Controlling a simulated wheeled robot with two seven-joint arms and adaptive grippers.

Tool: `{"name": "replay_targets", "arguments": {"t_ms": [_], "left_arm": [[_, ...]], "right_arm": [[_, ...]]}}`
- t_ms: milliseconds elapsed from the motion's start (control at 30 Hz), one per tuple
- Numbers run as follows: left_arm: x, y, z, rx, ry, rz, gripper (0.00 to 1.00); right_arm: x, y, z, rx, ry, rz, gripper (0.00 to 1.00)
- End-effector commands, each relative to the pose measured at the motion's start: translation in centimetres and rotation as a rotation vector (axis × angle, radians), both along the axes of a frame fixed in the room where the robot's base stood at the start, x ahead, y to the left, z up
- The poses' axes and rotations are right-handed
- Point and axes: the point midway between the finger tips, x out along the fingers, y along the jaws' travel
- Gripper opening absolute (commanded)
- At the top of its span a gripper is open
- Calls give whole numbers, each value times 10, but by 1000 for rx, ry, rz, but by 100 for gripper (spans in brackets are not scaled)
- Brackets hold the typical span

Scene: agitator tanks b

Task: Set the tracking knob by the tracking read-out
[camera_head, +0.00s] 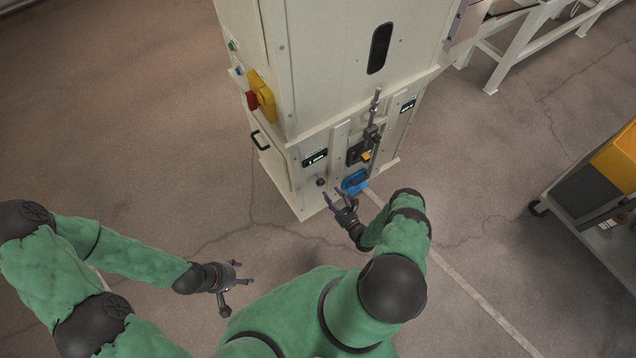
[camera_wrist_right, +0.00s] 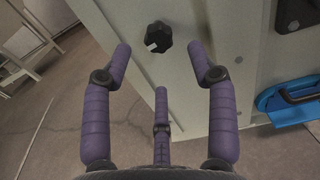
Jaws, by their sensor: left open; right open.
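The tracking knob, as I take it, is a small black knob (camera_head: 320,182) low on the front of the pale cabinet. It also shows in the right wrist view (camera_wrist_right: 158,37), lobed and dark with a whitish mark at its left. A small lit read-out (camera_head: 315,159) sits just above it; its digits are too small to read. My right gripper (camera_head: 341,198) is open and empty, just in front of and below the knob, fingers apart from it. It also shows in the right wrist view (camera_wrist_right: 162,75). My left gripper (camera_head: 238,274) is open and empty over the floor, away from the cabinet.
The tall cabinet (camera_head: 300,90) has a second read-out (camera_head: 407,106), a yellow-and-red switch (camera_head: 261,95) and a black handle (camera_head: 260,140). A blue object (camera_head: 355,182) is right of the knob. A cart (camera_head: 590,215) stands at the right. Floor at left is clear.

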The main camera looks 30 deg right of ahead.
Motion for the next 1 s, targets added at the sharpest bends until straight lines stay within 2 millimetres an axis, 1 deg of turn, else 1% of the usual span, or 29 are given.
{"name": "replay_targets", "arguments": {"t_ms": [33, 200, 400, 600, 867, 900, 967, 1000], "left_arm": [[0, 0, -5, 0, 0, 0, 58], [0, 0, -14, 0, 0, 0, 58], [0, 0, -21, 0, 0, 0, 58], [0, 0, -24, 0, -1, 0, 58], [0, 0, -24, 0, -1, 0, 58], [0, 0, -24, 0, -1, 0, 58], [0, 0, -24, 0, -1, 0, 58], [0, 0, -24, 0, -1, 0, 58]], "right_arm": [[10, 2, -2, -1, -2, 6, 58], [41, 5, -2, -2, -1, 6, 58], [67, 7, -2, -1, 1, 6, 58], [79, 7, 0, 0, 1, 4, 58], [79, 7, 0, 1, 2, 4, 58], [79, 7, 0, 1, 2, 4, 53], [79, 7, 0, 0, 2, 4, 36], [79, 7, 0, 0, 2, 4, 25]]}}
